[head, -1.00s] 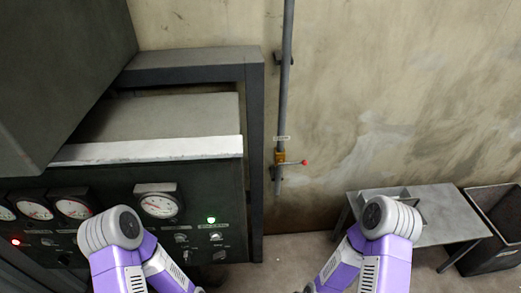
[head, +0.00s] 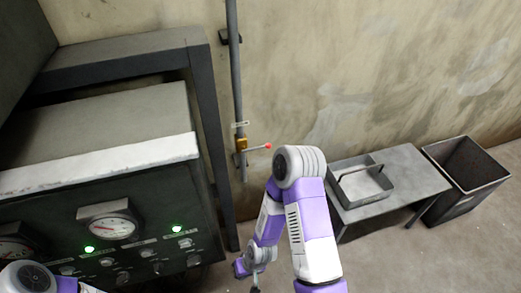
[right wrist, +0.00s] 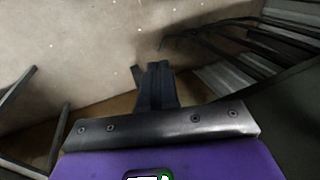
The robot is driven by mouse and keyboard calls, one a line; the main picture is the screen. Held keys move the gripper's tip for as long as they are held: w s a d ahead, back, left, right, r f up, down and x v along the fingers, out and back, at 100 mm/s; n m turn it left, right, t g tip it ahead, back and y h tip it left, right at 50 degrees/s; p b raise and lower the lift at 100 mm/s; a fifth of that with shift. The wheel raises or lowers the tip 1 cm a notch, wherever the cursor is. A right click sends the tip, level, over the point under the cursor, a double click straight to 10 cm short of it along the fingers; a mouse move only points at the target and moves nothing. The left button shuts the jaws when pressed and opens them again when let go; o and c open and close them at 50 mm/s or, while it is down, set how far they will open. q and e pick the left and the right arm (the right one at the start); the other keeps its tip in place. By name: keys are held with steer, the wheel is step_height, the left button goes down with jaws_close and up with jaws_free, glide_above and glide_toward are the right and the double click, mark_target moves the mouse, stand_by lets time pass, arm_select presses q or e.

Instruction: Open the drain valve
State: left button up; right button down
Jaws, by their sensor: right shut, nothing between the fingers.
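The drain valve is a small brass valve body (head: 241,145) on the vertical grey pipe (head: 234,75) against the wall. Its lever has a red tip (head: 268,146) and sticks out to the right, nearly level, across the pipe. A small pale label sits just above it. My right gripper (head: 255,289) is at the bottom edge of the head view, below the valve and apart from it. In the right wrist view its dark fingers (right wrist: 156,85) are together with nothing between them. My left gripper is outside the view; only part of that arm shows at bottom left.
The machine's panel with gauges (head: 110,220) and two green lights stands left of the pipe, beside a dark frame post (head: 208,140). A metal table (head: 415,172) with a handled tray (head: 375,200) and an open bin (head: 490,175) stand at right. Floor below the valve is clear.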

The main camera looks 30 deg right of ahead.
mark_target(256, 148)
steer(key=w+d+r+t+h, duration=0.1)
steer(key=w+d+r+t, duration=0.1)
steer(key=w+d+r, duration=0.3)
steer(key=w+d+r+t+h+b, duration=0.1)
steer(key=w+d+r+t, duration=0.1)
steer(key=w+d, duration=0.35)
steer(key=w+d+r+t+h, duration=0.1)
steer(key=w+d+r, duration=0.2)
steer(key=w, duration=0.5)
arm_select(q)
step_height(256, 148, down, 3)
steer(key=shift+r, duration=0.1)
arm_select(e)
steer(key=w+d+r+t+h, duration=0.1)
steer(key=w+d+r+t, duration=0.1)
steer(key=d+r, duration=0.4)
steer(key=w+d+r+t+h, duration=0.2)
steer(key=w+d+r, duration=0.2)
steer(key=r, duration=0.8)
steer(key=shift+w+d+r+t, duration=0.2)
steer(key=shift+w+d+t, duration=0.1)
steer(key=shift+d, duration=0.55)
